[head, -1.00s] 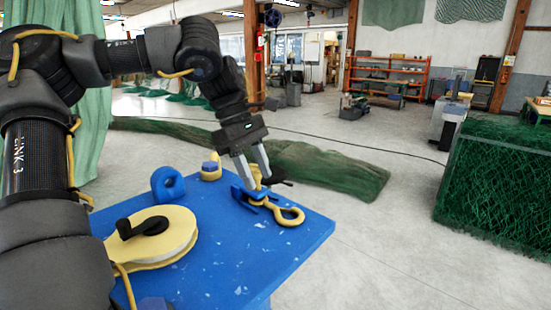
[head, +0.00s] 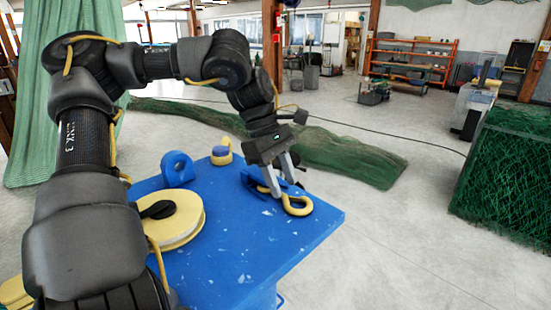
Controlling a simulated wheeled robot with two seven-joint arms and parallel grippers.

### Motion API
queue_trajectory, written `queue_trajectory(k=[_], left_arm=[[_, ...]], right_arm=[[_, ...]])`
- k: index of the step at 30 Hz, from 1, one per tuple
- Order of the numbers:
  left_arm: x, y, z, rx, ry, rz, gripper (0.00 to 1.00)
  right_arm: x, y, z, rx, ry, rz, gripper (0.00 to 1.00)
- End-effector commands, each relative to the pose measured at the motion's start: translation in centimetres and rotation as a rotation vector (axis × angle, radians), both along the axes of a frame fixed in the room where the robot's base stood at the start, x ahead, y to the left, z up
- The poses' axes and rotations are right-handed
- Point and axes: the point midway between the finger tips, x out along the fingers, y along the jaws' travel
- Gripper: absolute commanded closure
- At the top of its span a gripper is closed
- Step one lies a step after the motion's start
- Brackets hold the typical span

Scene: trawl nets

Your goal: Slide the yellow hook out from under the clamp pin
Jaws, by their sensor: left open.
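The yellow hook (head: 302,210) lies on the blue table, its curved end toward the right edge. Its shank runs left to the blue clamp (head: 254,180), which my gripper partly hides. The clamp pin cannot be made out clearly. My left gripper (head: 284,188) points down over the hook, just behind its curved end. Its two fingers are apart with nothing visibly held; whether they touch the hook I cannot tell. My right gripper is out of view.
The table's front right is clear. Green netting (head: 340,150) lies on the floor behind.

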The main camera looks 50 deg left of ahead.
Motion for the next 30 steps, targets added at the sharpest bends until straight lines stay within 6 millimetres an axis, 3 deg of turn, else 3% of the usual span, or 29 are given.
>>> queue_trajectory(k=[10, 23, 30], left_arm=[[0.4, -1.7, -4.1, 0.0, 0.003, -0.001, 0.59], [0.5, -2.0, -4.8, 0.0, 0.0, -0.001, 0.59], [0.5, -2.0, -4.8, 0.0, 0.0, -0.001, 0.89]], right_arm=[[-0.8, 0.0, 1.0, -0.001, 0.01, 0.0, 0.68], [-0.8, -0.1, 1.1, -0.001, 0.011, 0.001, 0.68], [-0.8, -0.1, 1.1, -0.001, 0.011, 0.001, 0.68]])
